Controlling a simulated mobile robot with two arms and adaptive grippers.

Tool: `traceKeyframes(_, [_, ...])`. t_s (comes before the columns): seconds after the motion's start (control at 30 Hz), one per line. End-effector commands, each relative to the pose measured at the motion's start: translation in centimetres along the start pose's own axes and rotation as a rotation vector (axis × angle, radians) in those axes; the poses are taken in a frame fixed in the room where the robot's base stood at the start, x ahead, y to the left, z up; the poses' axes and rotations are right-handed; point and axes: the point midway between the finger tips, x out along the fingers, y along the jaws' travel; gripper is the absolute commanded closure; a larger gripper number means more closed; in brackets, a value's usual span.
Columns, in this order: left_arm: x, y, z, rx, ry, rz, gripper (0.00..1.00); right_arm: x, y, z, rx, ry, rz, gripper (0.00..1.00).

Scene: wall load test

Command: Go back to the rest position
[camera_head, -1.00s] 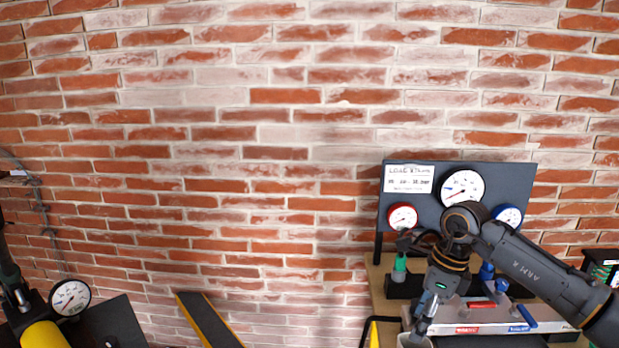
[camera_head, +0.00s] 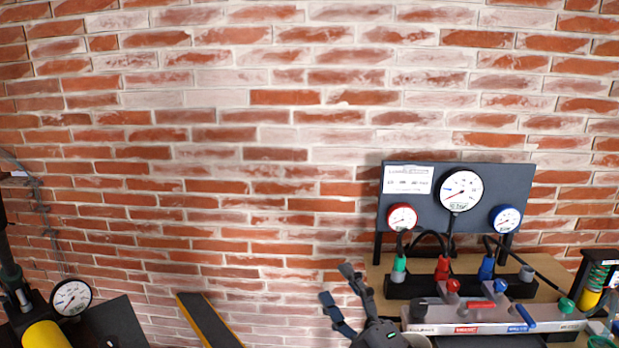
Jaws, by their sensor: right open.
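My right gripper (camera_head: 342,286) is at the bottom centre, left of the load station, with its two dark fingers spread apart and nothing between them. Its palm (camera_head: 381,336) is cut by the bottom edge, close to the rim of a grey cup-like thing. The load station has a dark gauge panel (camera_head: 433,215) with a large white gauge (camera_head: 461,190), a red gauge (camera_head: 402,217) and a blue gauge (camera_head: 505,219). My left gripper is not in view.
A grey manifold (camera_head: 494,316) with red and blue levers lies on the wooden bench below the panel. Green, red and blue hose fittings stand behind it. A black and yellow beam (camera_head: 208,320) and another gauge (camera_head: 71,297) are at left. The brick wall is behind.

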Motion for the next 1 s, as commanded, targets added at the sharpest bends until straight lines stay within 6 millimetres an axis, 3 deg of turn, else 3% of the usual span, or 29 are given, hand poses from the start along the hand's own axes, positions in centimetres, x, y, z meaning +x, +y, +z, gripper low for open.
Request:
traceKeyframes(0.03, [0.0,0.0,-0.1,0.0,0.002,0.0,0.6,-2.0,-1.2,2.4,0.127,-0.146,-0.032,0.35])
traceKeyframes(0.13, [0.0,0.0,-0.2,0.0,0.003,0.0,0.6,-7.1,-4.3,7.0,0.361,-0.444,-0.113,0.35])
traceKeyframes(0.2, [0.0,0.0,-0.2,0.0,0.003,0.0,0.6,-11.4,-6.9,9.1,0.504,-0.635,-0.18,0.35])
traceKeyframes(0.3, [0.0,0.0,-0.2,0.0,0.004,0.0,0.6,-17.9,-10.4,10.4,0.68,-0.882,-0.284,0.35])
traceKeyframes(0.4, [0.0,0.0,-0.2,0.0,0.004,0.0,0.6,-23.9,-13.0,10.2,0.812,-1.081,-0.382,0.35])
traceKeyframes(0.6, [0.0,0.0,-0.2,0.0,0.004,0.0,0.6,-32.4,-15.7,7.9,0.974,-1.349,-0.536,0.35])
traceKeyframes(0.9, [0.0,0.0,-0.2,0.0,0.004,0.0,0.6,-41.4,-16.7,3.3,1.119,-1.627,-0.725,0.35])
traceKeyframes(1.0, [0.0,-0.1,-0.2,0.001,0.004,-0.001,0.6,-41.5,-19.2,4.3,1.114,-1.632,-0.733,0.35])
